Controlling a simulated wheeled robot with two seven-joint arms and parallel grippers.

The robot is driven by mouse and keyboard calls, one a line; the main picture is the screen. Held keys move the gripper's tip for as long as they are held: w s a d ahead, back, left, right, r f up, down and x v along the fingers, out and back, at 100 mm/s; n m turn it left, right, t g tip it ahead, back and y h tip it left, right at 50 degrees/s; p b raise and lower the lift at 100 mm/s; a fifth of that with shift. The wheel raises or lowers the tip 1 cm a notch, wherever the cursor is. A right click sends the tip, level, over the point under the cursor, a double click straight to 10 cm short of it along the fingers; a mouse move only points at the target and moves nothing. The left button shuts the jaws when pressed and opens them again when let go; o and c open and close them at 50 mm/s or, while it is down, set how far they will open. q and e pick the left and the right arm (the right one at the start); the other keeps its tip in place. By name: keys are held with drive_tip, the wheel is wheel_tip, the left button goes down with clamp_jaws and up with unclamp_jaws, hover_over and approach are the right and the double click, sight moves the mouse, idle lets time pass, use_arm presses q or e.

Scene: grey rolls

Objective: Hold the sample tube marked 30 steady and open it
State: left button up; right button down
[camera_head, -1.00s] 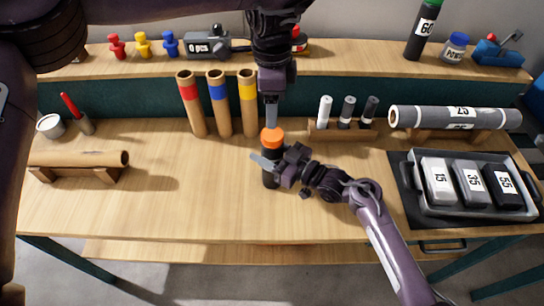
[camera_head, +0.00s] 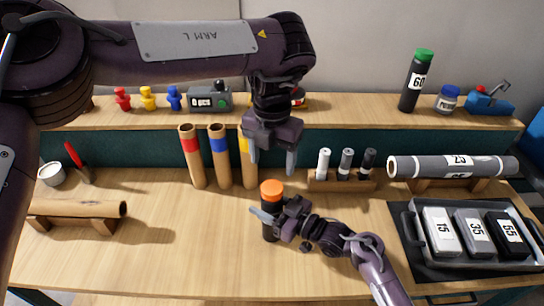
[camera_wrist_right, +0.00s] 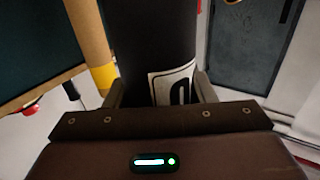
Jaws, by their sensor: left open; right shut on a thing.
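The dark sample tube (camera_head: 269,228) with an orange cap (camera_head: 272,189) stands upright near the front middle of the table. The cap sits on its top. My right gripper (camera_head: 272,216) is shut around the tube's body from the right. In the right wrist view, the tube (camera_wrist_right: 155,45) is between my fingers, and its white label (camera_wrist_right: 173,85) shows only part of a digit, so its number cannot be read. My left gripper (camera_head: 272,165) is open and empty, pointing down just above the cap, with its fingers spread apart.
Cardboard tubes with red (camera_head: 192,160), blue (camera_head: 219,160) and yellow bands stand behind the tube. A small rack (camera_head: 341,181) of markers is to the right. A tray (camera_head: 431,248) of numbered blocks is at far right. The table front left is clear.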

sight(272, 187)
use_arm(q)
drive_tip(key=m, duration=0.4)
drive_tip(key=shift+m, duration=0.3)
drive_tip(key=m, duration=0.6)
drive_tip(key=shift+m, duration=0.3)
drive_tip(key=m, duration=1)
drive_tip(key=shift+f, duration=4)
